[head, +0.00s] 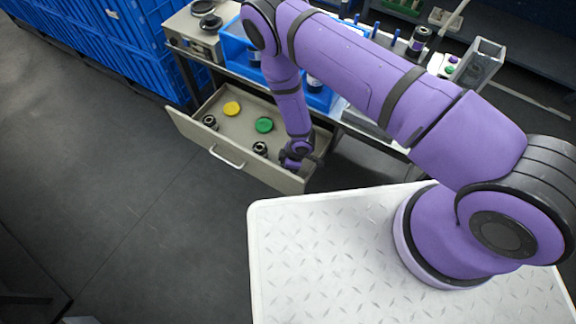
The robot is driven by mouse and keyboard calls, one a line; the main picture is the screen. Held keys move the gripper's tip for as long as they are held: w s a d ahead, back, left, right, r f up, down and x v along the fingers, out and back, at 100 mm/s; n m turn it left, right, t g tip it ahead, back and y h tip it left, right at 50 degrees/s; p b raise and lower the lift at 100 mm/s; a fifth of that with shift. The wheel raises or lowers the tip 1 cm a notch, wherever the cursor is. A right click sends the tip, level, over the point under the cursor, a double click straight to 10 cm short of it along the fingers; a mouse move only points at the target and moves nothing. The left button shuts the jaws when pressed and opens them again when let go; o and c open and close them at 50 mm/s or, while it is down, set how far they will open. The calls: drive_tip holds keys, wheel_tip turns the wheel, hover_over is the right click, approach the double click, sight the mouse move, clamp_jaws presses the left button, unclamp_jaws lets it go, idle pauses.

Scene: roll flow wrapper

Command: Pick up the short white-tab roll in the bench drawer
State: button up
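The bench drawer (190,134) is pulled open below the bench, with a curved handle on its front. Inside stand two small dark rolls with pale centres, one at the left (210,121) and one near the front middle (260,149). A yellow disc (232,108) and a green disc (264,125) lie farther back. I cannot make out a white tab on either roll. My gripper (291,163) points down into the drawer's right front corner, right of the middle roll. Its fingers are small and dark, and whatever is beneath them is hidden.
The bench top above holds a blue bin (236,48), a grey device (190,32) and a dark roll (418,40) at the right. Blue crates (120,40) stand at the left. The floor before the drawer is clear.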

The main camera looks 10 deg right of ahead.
drive_tip(key=shift+a+f, duration=0.1)
drive_tip(key=shift+f, duration=0.2)
drive_tip(key=shift+c, duration=0.2)
drive_tip(key=c, duration=1)
drive_tip(key=shift+c, duration=0.2)
drive_tip(key=shift+r, duration=0.15)
